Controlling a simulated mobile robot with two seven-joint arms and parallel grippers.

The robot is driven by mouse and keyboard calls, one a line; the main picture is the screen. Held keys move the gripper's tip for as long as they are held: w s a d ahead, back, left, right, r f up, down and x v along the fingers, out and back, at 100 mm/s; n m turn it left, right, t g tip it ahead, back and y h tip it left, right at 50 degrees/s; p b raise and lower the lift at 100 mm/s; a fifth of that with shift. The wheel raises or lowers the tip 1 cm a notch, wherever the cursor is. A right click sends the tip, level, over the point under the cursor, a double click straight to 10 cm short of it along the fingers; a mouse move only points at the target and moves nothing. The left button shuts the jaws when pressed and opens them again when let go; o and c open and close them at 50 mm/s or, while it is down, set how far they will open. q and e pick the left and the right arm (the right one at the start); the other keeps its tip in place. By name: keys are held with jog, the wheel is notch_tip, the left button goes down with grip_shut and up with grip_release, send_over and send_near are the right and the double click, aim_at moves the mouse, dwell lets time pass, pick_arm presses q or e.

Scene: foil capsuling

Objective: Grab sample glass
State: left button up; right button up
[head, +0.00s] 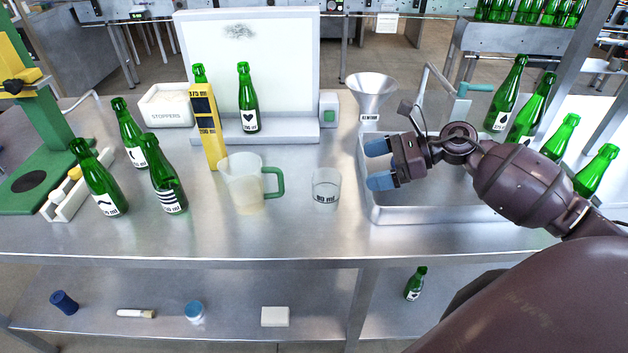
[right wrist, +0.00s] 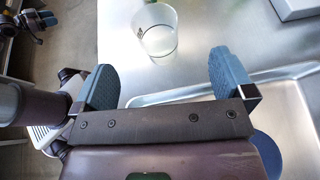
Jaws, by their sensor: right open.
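The sample glass (head: 326,186) is a small clear cup marked "80 ml", standing upright and seemingly empty on the steel table, just left of the sink tray. My right gripper (head: 378,163) is open and empty, to the right of the glass, its blue fingertips pointing left toward it. In the right wrist view the glass (right wrist: 157,35) stands ahead, between the lines of the two open blue fingers (right wrist: 165,82), apart from both. My left gripper is in neither named place of the head view; a dark gripper-like part (right wrist: 30,22) shows at the wrist view's upper left.
A frosted jug (head: 240,185) with a green handle stands left of the glass. A steel funnel (head: 371,95) stands behind. The sink tray's rim (head: 400,217) lies under my right gripper. Green bottles (head: 168,190) stand left and right. The table in front of the glass is clear.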

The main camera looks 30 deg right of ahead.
aim_at(327, 178)
jog(key=x, duration=0.6)
jog(key=shift+a+p, duration=0.3)
jog(key=shift+a, duration=0.05)
jog(key=x, duration=0.3)
jog(key=shift+a+r, duration=0.1)
jog(key=shift+a, duration=0.15)
jog(key=shift+w+a+f, duration=0.25)
jog(key=shift+f, duration=0.05)
pick_arm(q)
jog(key=shift+s+r, duration=0.3)
jog(key=shift+r, duration=0.2)
pick_arm(e)
jog(key=c, duration=0.9)
pick_arm(q)
jog(key=shift+s+a+f, duration=0.1)
jog(key=shift+s+f, duration=0.15)
jog(key=shift+s, duration=0.1)
pick_arm(e)
jog(key=shift+c, duration=0.7)
